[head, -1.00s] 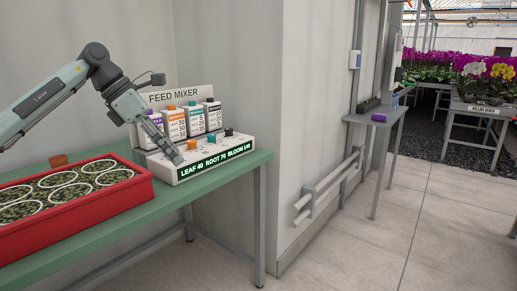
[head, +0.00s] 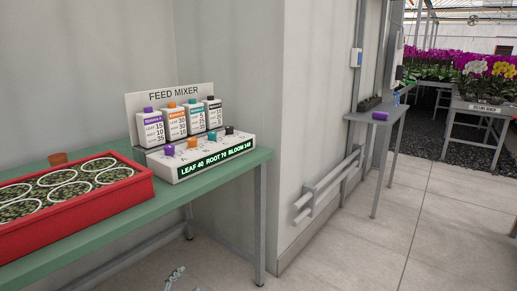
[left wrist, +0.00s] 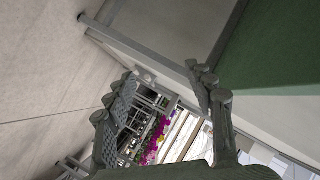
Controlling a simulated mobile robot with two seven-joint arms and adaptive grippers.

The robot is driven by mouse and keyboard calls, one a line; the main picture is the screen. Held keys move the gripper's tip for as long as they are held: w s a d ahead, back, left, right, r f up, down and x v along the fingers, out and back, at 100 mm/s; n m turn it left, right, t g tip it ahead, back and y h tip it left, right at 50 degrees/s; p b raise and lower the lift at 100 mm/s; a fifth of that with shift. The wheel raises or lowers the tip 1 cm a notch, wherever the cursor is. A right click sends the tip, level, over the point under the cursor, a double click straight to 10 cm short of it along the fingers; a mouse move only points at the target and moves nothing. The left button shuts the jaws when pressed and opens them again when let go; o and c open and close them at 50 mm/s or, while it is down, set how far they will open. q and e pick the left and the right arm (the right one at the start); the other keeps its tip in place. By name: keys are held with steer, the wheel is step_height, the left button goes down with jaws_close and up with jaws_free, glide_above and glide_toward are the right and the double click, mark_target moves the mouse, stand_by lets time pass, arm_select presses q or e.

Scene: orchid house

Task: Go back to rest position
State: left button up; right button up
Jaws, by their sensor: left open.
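My left gripper (left wrist: 165,88) is open in the left wrist view, its two fingers apart with nothing between them. In the head view only a small grey part of it (head: 174,277) shows at the bottom edge, below the green bench (head: 215,188) and over the floor. The feed mixer (head: 205,160) stands on the bench, clear of the gripper. My right gripper is in neither view.
Several labelled bottles (head: 175,122) stand at the mixer. A purple block (head: 380,116) lies on a grey shelf. The tiled floor (head: 365,245) at right is open.

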arm_select(q)
steer(key=s+a+f+n+g+y, duration=0.2)
steer(key=s+a+f+n+g, duration=0.1)
steer(key=s+f, duration=0.65)
steer(key=s+a+f+n+g+y, duration=0.1)
steer(key=s+a+f+n+g, duration=0.25)
steer(key=s+f, duration=0.6)
steer(key=s+f+n+g, duration=0.1)
steer(key=s+f+g, duration=0.2)
steer(key=s, duration=0.6)
steer(key=s+f+n+g, duration=0.2)
steer(key=s+f+g, duration=0.1)
steer(key=s, duration=0.7)
steer(key=shift+s+a+f, duration=0.25)
steer(key=shift+s+f, duration=0.05)
steer(key=shift+f, duration=0.3)
steer(key=shift+n, duration=0.25)
steer(key=shift+c, duration=0.3)
